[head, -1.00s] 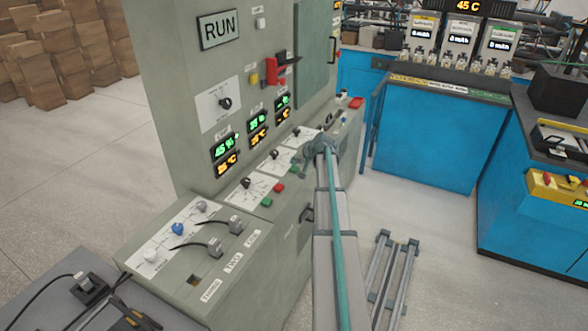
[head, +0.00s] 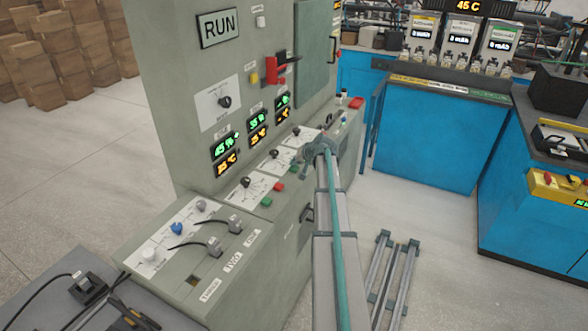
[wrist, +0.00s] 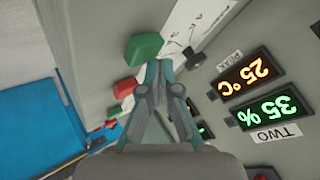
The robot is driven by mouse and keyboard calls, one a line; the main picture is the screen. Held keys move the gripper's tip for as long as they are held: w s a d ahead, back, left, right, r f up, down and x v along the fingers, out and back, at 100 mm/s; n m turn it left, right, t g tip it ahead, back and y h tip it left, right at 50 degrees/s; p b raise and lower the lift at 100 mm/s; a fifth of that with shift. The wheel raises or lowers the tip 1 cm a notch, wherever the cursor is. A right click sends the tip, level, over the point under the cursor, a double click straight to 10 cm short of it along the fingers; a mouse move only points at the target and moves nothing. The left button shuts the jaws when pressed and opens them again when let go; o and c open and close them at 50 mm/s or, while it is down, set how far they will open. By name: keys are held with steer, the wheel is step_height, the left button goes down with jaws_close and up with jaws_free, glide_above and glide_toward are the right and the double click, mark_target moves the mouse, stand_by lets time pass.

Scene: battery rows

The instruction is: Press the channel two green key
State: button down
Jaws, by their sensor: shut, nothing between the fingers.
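In the wrist view, a green key (wrist: 143,48) lies just above and left of my gripper's tips, on the panel ledge near the display labelled TWO (wrist: 265,115). A red key (wrist: 125,87) sits beside it. My gripper (wrist: 160,66) is shut and empty, its tips close to the green key; whether they touch it I cannot tell. In the head view, my gripper (head: 318,150) is over the ledge and hides the keys behind it. A nearer green key (head: 267,202) and red key (head: 279,187) show there.
A dial (wrist: 192,59) stands to the right of my fingertips. In the head view, dials (head: 274,153) line the sloping ledge below the displays. A red handle (head: 271,72) juts from the cabinet face.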

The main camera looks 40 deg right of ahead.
mark_target(295, 168)
steer(key=shift+f+b, duration=0.4)
steer(key=shift+f, duration=0.05)
stand_by(0.6)
steer(key=shift+r, duration=0.15)
steer(key=shift+r+p, duration=0.3)
steer(key=shift+r, duration=0.45)
steer(key=shift+r, duration=0.1)
steer(key=shift+r+p, duration=0.9)
steer(key=shift+r, duration=1.5)
